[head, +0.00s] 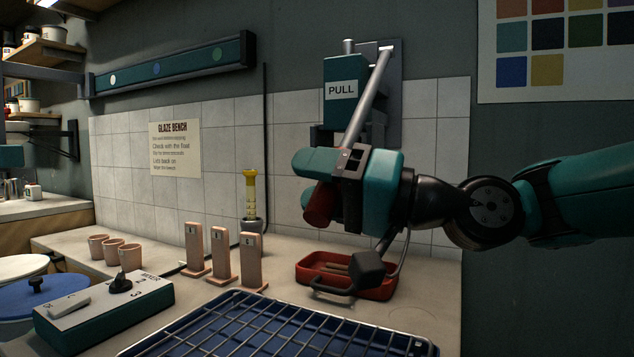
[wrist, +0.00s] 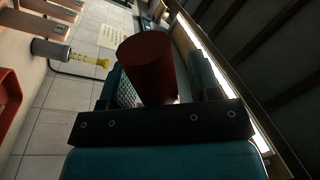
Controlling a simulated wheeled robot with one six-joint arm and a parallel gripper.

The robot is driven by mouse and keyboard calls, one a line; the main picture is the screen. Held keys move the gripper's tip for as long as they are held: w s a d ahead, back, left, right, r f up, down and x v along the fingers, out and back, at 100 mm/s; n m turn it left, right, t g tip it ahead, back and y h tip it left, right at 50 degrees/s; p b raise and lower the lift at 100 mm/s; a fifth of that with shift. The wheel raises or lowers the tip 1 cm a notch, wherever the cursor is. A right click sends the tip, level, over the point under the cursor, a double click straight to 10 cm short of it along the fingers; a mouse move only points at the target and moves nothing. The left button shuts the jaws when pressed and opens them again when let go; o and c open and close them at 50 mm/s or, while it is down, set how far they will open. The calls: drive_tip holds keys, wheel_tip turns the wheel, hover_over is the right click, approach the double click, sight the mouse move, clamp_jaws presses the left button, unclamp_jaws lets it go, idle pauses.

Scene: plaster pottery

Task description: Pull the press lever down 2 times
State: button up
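The teal press with its PULL sign (head: 340,89) is mounted on the tiled wall. Its press lever has a metal rod (head: 368,95) slanting down from the upper right towards my gripper. A dark red grip (head: 319,204) is between the fingers of my gripper (head: 312,182), and hides part of the lower finger. In the wrist view the red grip (wrist: 150,65) stands between the two fingers of my gripper (wrist: 158,85), close to both. A small bright spot shows by the right finger. I cannot tell whether both fingers press on it.
A red tray (head: 340,290) lies below my gripper. A yellow-topped tool (head: 250,195) and several upright test pieces (head: 221,255) stand left of it. A wire rack (head: 270,325) fills the front. A mixer control box (head: 105,305) is front left.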

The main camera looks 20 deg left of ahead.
drive_tip(key=d+f+b, duration=0.1)
drive_tip(key=d+b, duration=0.4)
drive_tip(key=d, duration=0.7)
drive_tip(key=shift+w+f, duration=0.3)
drive_tip(key=shift+f, duration=0.1)
drive_tip(key=shift+a, duration=0.1)
